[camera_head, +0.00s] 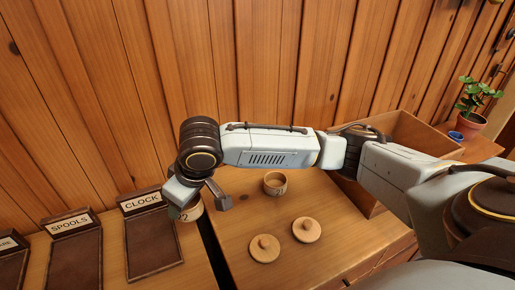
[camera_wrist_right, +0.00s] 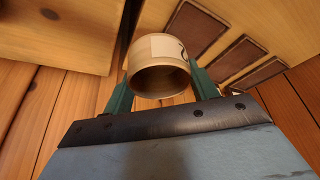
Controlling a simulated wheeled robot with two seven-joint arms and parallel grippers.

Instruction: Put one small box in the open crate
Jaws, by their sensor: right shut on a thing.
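My right gripper (camera_head: 200,203) reaches in from the right and is shut on a small round wooden box (camera_head: 191,212) with a dark marking, held at the left side of the table, near the gap. In the right wrist view this box (camera_wrist_right: 158,80) sits between the green fingertips, its hollow open end facing the camera. A second small round box (camera_head: 275,184) stands on the table, beneath my arm. Two knobbed round lids (camera_head: 264,248) (camera_head: 306,230) lie in front of it. The open wooden crate (camera_head: 412,132) is at the right, partly hidden by my right arm. My left gripper is out of view.
Dark mats labelled CLOCK (camera_head: 153,240) and SPOOLS (camera_head: 73,252) lie on the left surface, with another at the edge. A dark gap (camera_head: 213,250) divides the surfaces. A potted plant (camera_head: 469,124) and a blue cup (camera_head: 455,136) stand beyond the crate. A plank wall rises behind.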

